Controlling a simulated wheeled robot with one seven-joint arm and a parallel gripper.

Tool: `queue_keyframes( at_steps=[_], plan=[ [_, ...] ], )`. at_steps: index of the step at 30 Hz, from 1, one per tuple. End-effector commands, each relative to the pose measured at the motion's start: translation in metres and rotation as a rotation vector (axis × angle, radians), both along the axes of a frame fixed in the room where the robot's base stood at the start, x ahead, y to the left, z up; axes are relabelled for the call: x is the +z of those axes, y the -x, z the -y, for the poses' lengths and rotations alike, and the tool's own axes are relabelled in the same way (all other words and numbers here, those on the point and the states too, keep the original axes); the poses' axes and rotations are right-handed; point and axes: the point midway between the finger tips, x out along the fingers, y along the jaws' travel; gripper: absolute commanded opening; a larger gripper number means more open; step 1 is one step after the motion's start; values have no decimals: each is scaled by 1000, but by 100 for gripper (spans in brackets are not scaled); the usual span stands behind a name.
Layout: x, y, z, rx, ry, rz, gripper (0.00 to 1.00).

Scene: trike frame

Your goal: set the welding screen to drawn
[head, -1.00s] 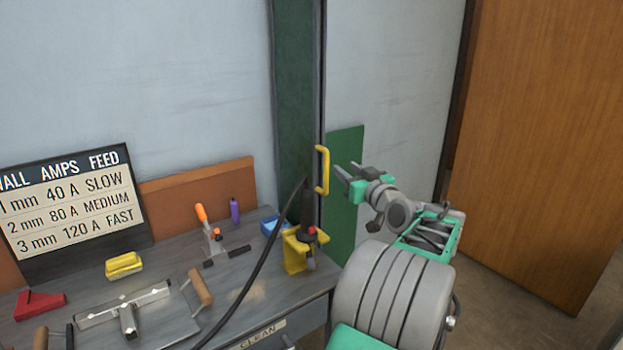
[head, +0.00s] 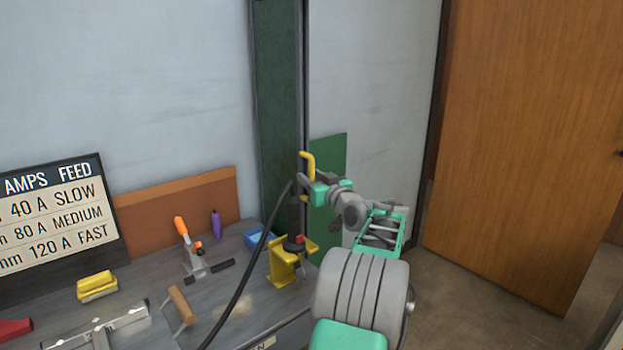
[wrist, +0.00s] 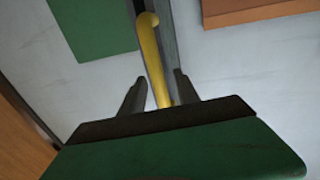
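The welding screen (head: 277,80) is a tall dark green panel standing gathered against the wall behind the bench. A yellow handle (head: 309,164) is on its right edge. My gripper (head: 305,177) is at this handle in the head view. In the wrist view, the yellow handle (wrist: 152,60) runs between the two dark fingers of my gripper (wrist: 157,90). The fingers stand apart on either side of it, with gaps showing. The lower end of the handle is hidden behind my gripper.
The workbench (head: 235,290) is at the left, with a yellow torch holder (head: 285,262), a black cable (head: 243,283), a clamp and other tools. A green panel (head: 327,160) is on the wall behind my gripper. A wooden door (head: 525,140) is at the right, with open floor before it.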

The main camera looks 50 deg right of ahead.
Motion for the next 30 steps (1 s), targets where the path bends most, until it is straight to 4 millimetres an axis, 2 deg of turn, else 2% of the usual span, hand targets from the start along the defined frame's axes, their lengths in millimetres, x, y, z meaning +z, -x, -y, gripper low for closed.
queue_keyframes(
  at_steps=[3,17,30],
  plan=[
    [0,0,0,0,0,0,38],
    [0,1,0,0,0,0,0],
    [0,1,0,0,0,0,0]
  ],
)
